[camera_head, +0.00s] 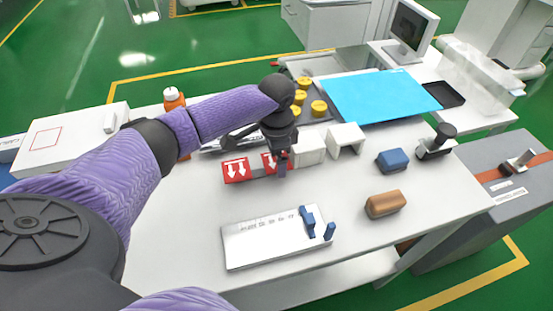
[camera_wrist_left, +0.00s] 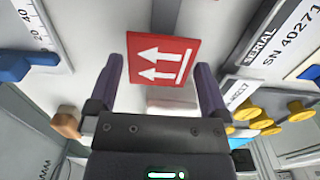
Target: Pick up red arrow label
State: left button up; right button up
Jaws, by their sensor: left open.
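Two red labels with white arrows are in the head view. The left one (camera_head: 236,170) is fully visible, and the right one (camera_head: 269,162) is partly hidden by my left gripper (camera_head: 279,160). In the left wrist view a red arrow label (camera_wrist_left: 162,60) shows between and just beyond the two fingers of my left gripper (camera_wrist_left: 157,70). The gripper is open, with a visible gap on both sides of the label, and it points down at the table. I cannot tell how far the fingertips are from the label. My right gripper is not in view.
Yellow knobs (camera_head: 319,107) and a blue sheet (camera_head: 375,95) lie behind. An orange bottle (camera_head: 173,99) stands back left.

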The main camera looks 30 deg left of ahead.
pick_arm(q)
jog(key=shift+f, duration=0.1)
jog(key=c, duration=0.9)
